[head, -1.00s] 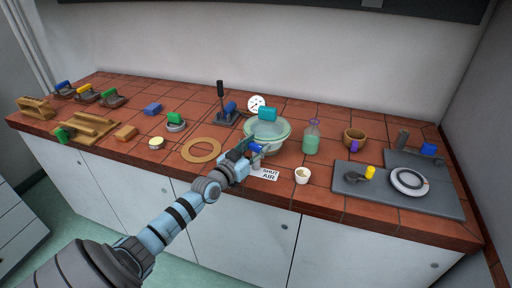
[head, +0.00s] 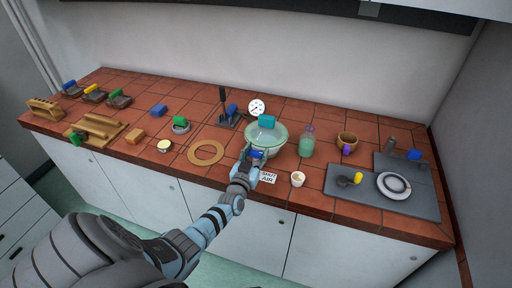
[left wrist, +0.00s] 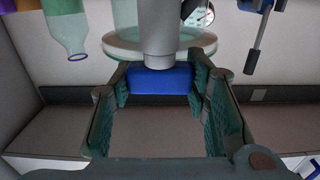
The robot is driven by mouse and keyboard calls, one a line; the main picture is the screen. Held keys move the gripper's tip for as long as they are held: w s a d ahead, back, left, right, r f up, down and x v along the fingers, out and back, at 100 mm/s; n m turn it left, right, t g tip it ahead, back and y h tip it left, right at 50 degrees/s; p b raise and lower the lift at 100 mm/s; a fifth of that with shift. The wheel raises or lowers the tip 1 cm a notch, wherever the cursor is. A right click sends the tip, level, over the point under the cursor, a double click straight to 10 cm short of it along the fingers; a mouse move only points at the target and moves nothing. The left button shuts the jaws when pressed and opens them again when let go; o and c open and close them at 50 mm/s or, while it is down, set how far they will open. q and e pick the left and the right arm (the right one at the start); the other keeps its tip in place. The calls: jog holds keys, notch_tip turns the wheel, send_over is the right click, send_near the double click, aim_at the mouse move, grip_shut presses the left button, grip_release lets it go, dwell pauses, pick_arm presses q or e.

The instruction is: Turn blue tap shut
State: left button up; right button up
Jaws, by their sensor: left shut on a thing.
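The blue tap handle (head: 257,154) is at the front of the bench, just below the round glass bowl (head: 281,131) and beside a white label reading "SHUT AIR" (head: 268,176). My left gripper (head: 252,157) reaches it from the front and is shut on it. In the left wrist view the blue handle (left wrist: 162,80) lies crosswise between the two dark fingers, under a grey cylindrical tap body (left wrist: 158,35). The fingers hide part of the handle in the head view. My right gripper is not in view.
A wooden ring (head: 192,153) lies to the left. A black lever (head: 222,95) and a gauge (head: 256,108) are behind. Open tiles lie between these things.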

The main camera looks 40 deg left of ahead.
pick_arm(q)
jog(key=o, duration=1.2)
jog(key=shift+c, duration=0.2)
jog(key=shift+s, duration=0.1)
jog(key=shift+s+d, duration=0.1)
jog(key=shift+s, duration=0.25)
jog(key=v, duration=1.1)
